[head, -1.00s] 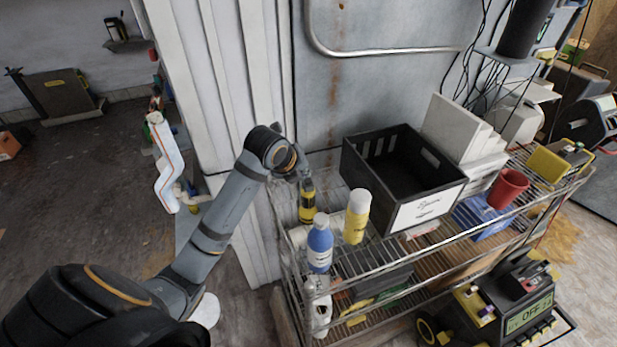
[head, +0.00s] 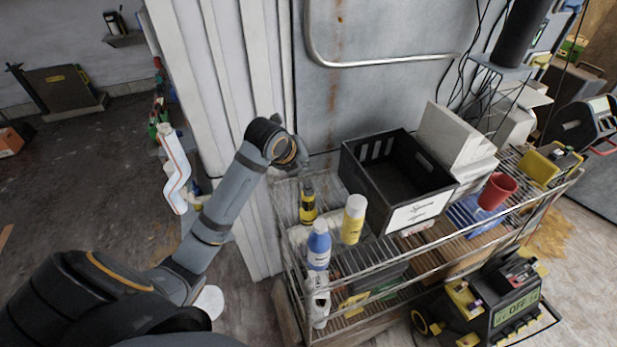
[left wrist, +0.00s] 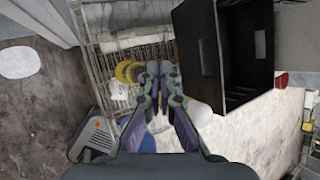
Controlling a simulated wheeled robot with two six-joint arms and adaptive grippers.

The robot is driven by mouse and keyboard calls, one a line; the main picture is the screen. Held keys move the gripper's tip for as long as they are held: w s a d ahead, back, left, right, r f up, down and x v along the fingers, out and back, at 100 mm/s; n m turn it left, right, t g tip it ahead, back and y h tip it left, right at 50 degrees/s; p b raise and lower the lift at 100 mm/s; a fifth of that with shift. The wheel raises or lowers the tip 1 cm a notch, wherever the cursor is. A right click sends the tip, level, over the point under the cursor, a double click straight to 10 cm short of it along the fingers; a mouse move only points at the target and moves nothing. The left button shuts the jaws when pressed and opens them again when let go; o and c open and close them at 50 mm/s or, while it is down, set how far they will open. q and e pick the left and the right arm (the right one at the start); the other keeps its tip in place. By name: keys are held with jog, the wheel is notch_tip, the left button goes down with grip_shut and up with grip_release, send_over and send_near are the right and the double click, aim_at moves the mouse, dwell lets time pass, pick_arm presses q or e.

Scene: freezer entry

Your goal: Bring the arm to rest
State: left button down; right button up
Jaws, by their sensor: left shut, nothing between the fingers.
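My left arm comes in from the left in the head view and reaches over the wire shelf cart (head: 345,283). Its gripper (head: 305,172) is mostly hidden behind the wrist, above a yellow-and-black item (head: 308,204) on the top shelf. In the left wrist view the gripper (left wrist: 159,72) is shut, with nothing visible held. A yellow ringed item (left wrist: 128,71) lies just left of the fingers. The black crate (left wrist: 200,45) is to their right. My right gripper is not in view.
A blue bottle (head: 319,246) and a yellow-and-white bottle (head: 354,220) stand near the gripper. The crate (head: 420,212), a red cup (head: 497,191) and white boxes (head: 455,135) fill the shelf's right. A ribbed white door edge (head: 222,90) stands close behind the arm.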

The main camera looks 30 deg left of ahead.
pick_arm(q)
jog(key=shift+r, duration=0.35)
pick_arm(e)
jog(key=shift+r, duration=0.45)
